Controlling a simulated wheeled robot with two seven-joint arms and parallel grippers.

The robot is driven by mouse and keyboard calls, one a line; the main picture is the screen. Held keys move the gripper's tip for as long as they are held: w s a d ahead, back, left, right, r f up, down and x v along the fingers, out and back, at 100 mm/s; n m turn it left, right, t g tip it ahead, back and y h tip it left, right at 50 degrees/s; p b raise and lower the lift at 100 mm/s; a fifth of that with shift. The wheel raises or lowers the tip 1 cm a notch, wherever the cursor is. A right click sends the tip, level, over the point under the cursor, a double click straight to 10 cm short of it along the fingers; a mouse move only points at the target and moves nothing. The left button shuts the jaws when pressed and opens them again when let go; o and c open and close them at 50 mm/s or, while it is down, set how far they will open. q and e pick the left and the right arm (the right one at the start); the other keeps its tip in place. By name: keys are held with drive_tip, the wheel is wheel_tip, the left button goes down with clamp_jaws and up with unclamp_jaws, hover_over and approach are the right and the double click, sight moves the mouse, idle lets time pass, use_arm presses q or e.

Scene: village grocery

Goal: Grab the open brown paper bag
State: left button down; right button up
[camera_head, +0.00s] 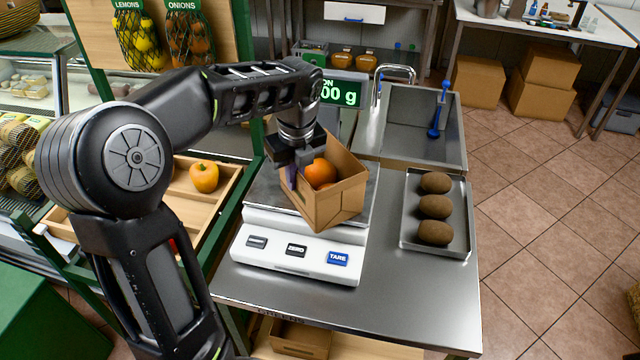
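The open brown paper bag (338,204) is on or just over the weighing scale (290,252), turned at an angle and looking tilted. Its near corner overlaps the scale's front panel. Orange round produce (320,173) shows inside its open top. My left gripper (291,176) comes down from above at the bag's left rim, with its fingers against or around that wall. The fingertips are partly hidden, so I cannot tell whether they are closed on the paper. My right gripper is out of view.
The green display (340,93) behind the bag is partly covered by my arm; "00 g" is readable. A metal tray (462,215) with three brown round items lies right of the scale. A sink (415,125) is behind. Bare steel counter (400,300) lies in front.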

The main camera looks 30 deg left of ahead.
use_arm(q)
wheel_tip(320, 180, up, 10)
drive_tip(key=shift+r+p, duration=0.1)
drive_tip(key=shift+p, duration=0.2)
idle(0.3)
drive_tip(key=shift+w+d, duration=0.1)
idle(0.5)
